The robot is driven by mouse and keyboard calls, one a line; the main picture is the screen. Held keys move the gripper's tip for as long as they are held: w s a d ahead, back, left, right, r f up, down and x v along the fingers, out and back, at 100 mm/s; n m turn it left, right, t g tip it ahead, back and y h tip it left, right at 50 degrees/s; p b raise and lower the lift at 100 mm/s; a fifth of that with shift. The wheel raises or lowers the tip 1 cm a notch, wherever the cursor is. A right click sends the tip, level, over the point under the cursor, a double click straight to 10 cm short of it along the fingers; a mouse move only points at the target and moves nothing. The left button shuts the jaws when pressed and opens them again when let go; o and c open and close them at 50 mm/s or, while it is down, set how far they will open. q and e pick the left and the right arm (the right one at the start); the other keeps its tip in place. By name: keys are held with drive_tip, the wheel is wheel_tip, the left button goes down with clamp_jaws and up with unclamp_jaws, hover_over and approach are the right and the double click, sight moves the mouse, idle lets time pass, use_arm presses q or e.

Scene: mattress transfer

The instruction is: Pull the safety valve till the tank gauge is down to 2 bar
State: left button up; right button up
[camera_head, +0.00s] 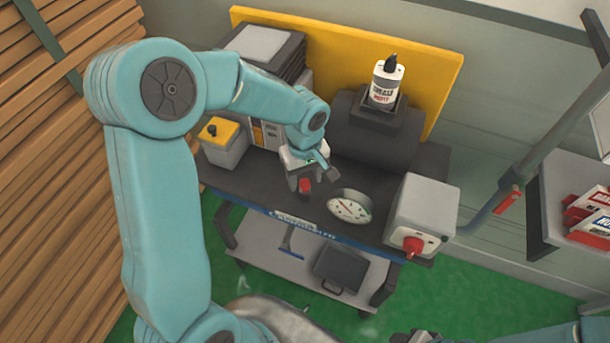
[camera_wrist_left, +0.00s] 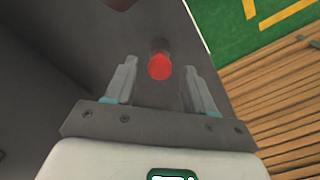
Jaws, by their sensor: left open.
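The safety valve, a small red knob (camera_head: 304,186) on a short stem, stands at the front of the dark workbench. It also shows in the left wrist view (camera_wrist_left: 159,66). My left gripper (camera_head: 315,184) is open above the bench at the valve. In the wrist view the knob appears between the fingertips, with a gap on each side; whether it is level with them I cannot tell. The round white tank gauge (camera_head: 349,207) is right of the valve; its reading is too small to tell. The dark tank (camera_head: 372,138) lies behind. My right arm shows only partly at the bottom right edge.
A grey box with a red knob (camera_head: 414,245) stands right of the gauge. A yellow-topped box (camera_head: 223,142) is at the left. A white bottle (camera_head: 385,82) stands above the tank. A shelf (camera_head: 546,204) is at right, a slatted wood wall (camera_head: 50,190) at left.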

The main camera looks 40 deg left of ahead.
sight(305, 183)
use_arm(q)
drive_tip(key=shift+f, duration=0.4)
drive_tip(key=shift+s, duration=0.1)
drive_tip(key=shift+d, duration=0.1)
clamp_jaws()
drive_tip(key=shift+r, duration=0.8)
unclamp_jaws()
drive_tip(key=shift+r, duration=0.15)
wheel_tip(305, 183, up, 16)
drive_tip(key=shift+b, duration=0.35)
